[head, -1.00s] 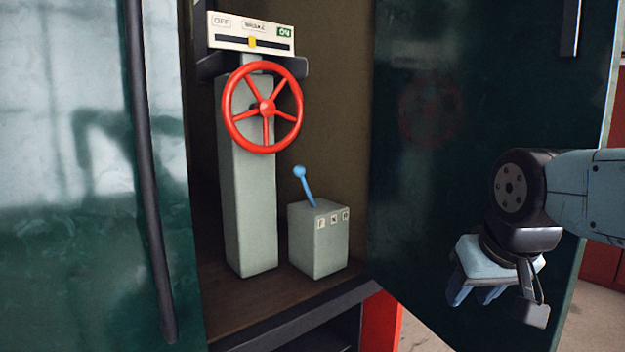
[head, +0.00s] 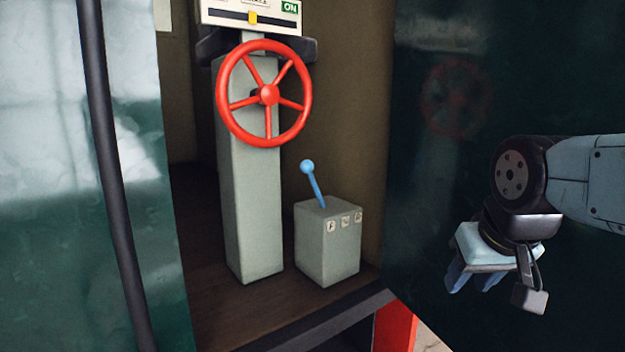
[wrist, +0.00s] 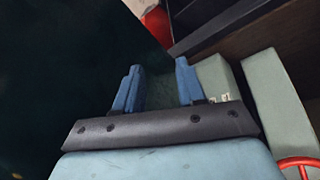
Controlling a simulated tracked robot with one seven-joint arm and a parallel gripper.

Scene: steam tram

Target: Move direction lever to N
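The direction lever (head: 312,183) is a blue rod with a round blue knob, rising from the top of a small grey box (head: 327,250). It leans to the left, toward the first letter plate. My gripper (head: 472,285) hangs at the right, pointing down, apart from the lever and outside the opening. In the wrist view its two blue fingers (wrist: 158,85) are spread with nothing between them. The box (wrist: 215,80) shows beyond the right finger, the lever hidden.
A red handwheel (head: 268,95) stands on a tall grey column (head: 250,200) left of the box, under a brake gauge (head: 253,16) marked ON. Dark green panels flank the opening, the left one with a black rail (head: 108,180). A floor edge (head: 320,320) lies in front.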

